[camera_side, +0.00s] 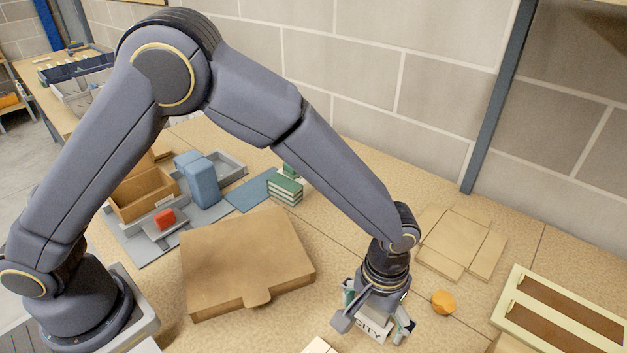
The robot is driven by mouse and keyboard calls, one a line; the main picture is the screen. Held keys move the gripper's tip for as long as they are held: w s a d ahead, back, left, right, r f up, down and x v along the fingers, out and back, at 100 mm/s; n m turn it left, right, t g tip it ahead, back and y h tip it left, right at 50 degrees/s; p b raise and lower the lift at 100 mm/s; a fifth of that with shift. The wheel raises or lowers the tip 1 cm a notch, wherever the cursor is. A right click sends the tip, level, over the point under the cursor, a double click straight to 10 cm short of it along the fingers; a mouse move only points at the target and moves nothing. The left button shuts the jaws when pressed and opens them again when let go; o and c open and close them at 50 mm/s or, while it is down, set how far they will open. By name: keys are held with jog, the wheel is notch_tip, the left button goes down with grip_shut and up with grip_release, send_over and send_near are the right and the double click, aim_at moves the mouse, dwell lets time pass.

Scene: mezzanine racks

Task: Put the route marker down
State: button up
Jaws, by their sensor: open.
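The route marker appears to be a white piece with the dark letters "CITY" (372,331), low in the picture, right of centre. My gripper (374,327) points down over it, its fingers open on either side of it. The fingers and the gripper body hide much of the piece. I cannot tell whether it rests on the table or whether a finger touches it.
A brown cardboard box (245,262) lies left of my gripper. An orange round object (443,302) sits close on the right. Flat cardboard (462,243) lies behind it, and a cream tray with brown strips (513,290) is at far right. Green-and-white blocks (285,190) stand farther back.

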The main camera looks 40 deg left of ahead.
notch_tip(320, 180, up, 12)
jog(key=shift+f, duration=0.2)
jog(key=shift+a+r, duration=0.1)
jog(key=shift+r, duration=0.25)
jog(key=a+r+t+h, duration=0.1)
jog(key=a+r, duration=0.4)
jog(key=a, duration=0.2)
jog(key=a+r+t, duration=0.1)
jog(key=a+r, duration=0.4)
jog(key=a, duration=0.2)
jog(key=s+a+r+t+y, duration=0.1)
jog(key=s+a+r+t, duration=0.1)
jog(key=s+a, duration=1.1)
jog(key=a+t, duration=0.1)
jog(key=a, duration=0.1)
jog(key=shift+a+t, duration=0.3)
jog(key=shift+a, duration=0.1)
